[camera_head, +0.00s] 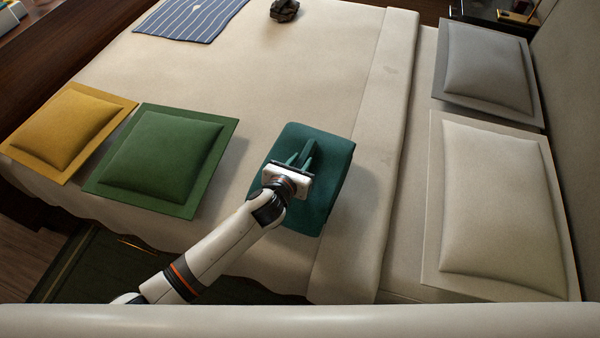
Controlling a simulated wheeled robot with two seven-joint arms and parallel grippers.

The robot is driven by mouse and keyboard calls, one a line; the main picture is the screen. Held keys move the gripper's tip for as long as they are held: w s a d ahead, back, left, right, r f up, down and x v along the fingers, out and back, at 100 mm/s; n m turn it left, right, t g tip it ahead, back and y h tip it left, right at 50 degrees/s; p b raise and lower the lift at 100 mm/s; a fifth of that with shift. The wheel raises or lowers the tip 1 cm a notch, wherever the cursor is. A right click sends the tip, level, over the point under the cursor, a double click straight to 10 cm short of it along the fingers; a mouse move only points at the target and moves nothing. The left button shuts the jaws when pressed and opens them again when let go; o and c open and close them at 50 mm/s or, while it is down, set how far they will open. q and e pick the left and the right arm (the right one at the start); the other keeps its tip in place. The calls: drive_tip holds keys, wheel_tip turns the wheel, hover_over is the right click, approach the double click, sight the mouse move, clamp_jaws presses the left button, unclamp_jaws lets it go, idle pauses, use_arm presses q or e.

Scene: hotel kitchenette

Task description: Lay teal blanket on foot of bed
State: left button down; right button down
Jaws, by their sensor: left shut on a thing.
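The teal blanket (327,152) is a folded, rounded block on the bed, just left of the turned-back sheet edge. My left gripper (306,156) reaches in from below and is shut on a pinched ridge of the blanket's top. Whether the blanket's underside touches the bed cannot be told. The bed (270,75) has a cream cover. The end away from the pillows lies at the left of the picture. My right gripper is not in view.
A green cushion (163,156) and a yellow cushion (66,134) lie along the near left side. A striped blue cloth (192,18) and a dark lump (285,10) lie at the far side. A grey pillow (487,67) and a cream pillow (498,200) are at the right. The middle is clear.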

use_arm(q)
drive_tip(key=shift+f, duration=1.8)
drive_tip(key=shift+f, duration=0.2)
drive_tip(key=c, duration=1.1)
unclamp_jaws()
drive_tip(key=shift+f+b, duration=0.1)
drive_tip(key=shift+b, duration=0.2)
